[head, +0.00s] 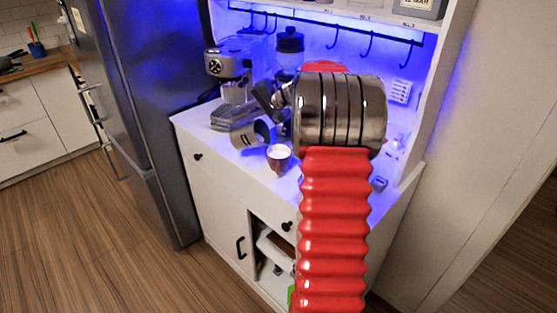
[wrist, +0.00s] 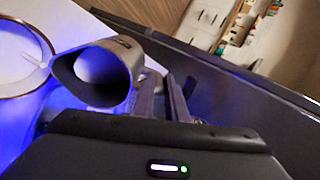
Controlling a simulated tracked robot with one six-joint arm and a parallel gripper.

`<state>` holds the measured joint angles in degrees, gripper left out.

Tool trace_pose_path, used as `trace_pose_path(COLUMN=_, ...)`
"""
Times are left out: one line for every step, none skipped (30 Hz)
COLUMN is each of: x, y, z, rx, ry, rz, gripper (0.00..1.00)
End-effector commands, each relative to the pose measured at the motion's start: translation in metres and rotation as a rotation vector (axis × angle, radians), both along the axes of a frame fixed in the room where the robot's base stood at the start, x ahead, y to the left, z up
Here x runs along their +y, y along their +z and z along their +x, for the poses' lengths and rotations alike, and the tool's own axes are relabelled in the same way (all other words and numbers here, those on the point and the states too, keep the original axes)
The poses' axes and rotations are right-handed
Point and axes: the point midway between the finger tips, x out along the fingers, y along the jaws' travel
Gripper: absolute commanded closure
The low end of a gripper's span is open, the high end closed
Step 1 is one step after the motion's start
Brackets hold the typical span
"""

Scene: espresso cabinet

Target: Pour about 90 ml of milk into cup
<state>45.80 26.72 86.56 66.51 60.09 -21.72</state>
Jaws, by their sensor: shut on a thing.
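A metal milk pitcher (head: 254,134) is held by my gripper (head: 268,105), its mouth tipped toward the cup. In the wrist view my gripper (wrist: 166,97) is shut on the pitcher (wrist: 128,52), and white milk shows inside its mouth. A brown cup (head: 279,164) with a pale inside stands on the white counter, just right of and below the pitcher. In the wrist view the cup's rim (wrist: 52,42) is at the left edge, beside the spout. A thin white streak at the spout looks like milk running into the cup. The milk level is unclear.
An espresso machine (head: 229,68) stands behind on the left of the counter (head: 200,137), with a grinder (head: 289,48) to its right. A dark fridge (head: 140,110) flanks the cabinet on the left. Hooks hang above. My arm hides the counter's right part.

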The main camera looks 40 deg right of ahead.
Motion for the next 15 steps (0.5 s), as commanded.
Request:
trace_pose_path(x=-0.0003, y=0.0007, z=-0.0003, rx=-0.003, ry=0.000, rz=0.001, gripper=1.00)
trace_pose_path(x=-0.0005, y=0.0009, z=-0.0003, rx=-0.005, ry=0.000, rz=0.002, gripper=1.00)
trace_pose_path(x=-0.0006, y=0.0012, z=-0.0004, rx=-0.008, ry=0.000, rz=0.003, gripper=1.00)
trace_pose_path(x=-0.0006, y=0.0013, z=-0.0005, rx=-0.009, ry=-0.001, rz=0.005, gripper=1.00)
trace_pose_path(x=-0.0007, y=0.0016, z=-0.0007, rx=-0.011, ry=-0.001, rz=0.005, gripper=1.00)
trace_pose_path(x=-0.0009, y=0.0018, z=-0.0008, rx=-0.014, ry=-0.001, rz=0.006, gripper=1.00)
trace_pose_path(x=-0.0010, y=0.0021, z=-0.0009, rx=-0.016, ry=-0.001, rz=0.007, gripper=1.00)
trace_pose_path(x=-0.0011, y=0.0022, z=-0.0011, rx=-0.018, ry=-0.001, rz=0.008, gripper=1.00)
trace_pose_path(x=-0.0013, y=0.0023, z=-0.0013, rx=-0.020, ry=-0.002, rz=0.009, gripper=1.00)
trace_pose_path(x=-0.0014, y=0.0025, z=-0.0015, rx=-0.021, ry=-0.001, rz=0.010, gripper=1.00)
trace_pose_path(x=-0.0015, y=0.0027, z=-0.0016, rx=-0.024, ry=0.000, rz=0.011, gripper=1.00)
trace_pose_path(x=-0.0016, y=0.0029, z=-0.0017, rx=-0.027, ry=-0.001, rz=0.012, gripper=1.00)
trace_pose_path(x=-0.0018, y=0.0031, z=-0.0019, rx=-0.029, ry=-0.001, rz=0.012, gripper=1.00)
trace_pose_path(x=-0.0019, y=0.0034, z=-0.0019, rx=-0.031, ry=-0.001, rz=0.013, gripper=1.00)
trace_pose_path(x=-0.0021, y=0.0037, z=-0.0022, rx=-0.034, ry=-0.001, rz=0.014, gripper=1.00)
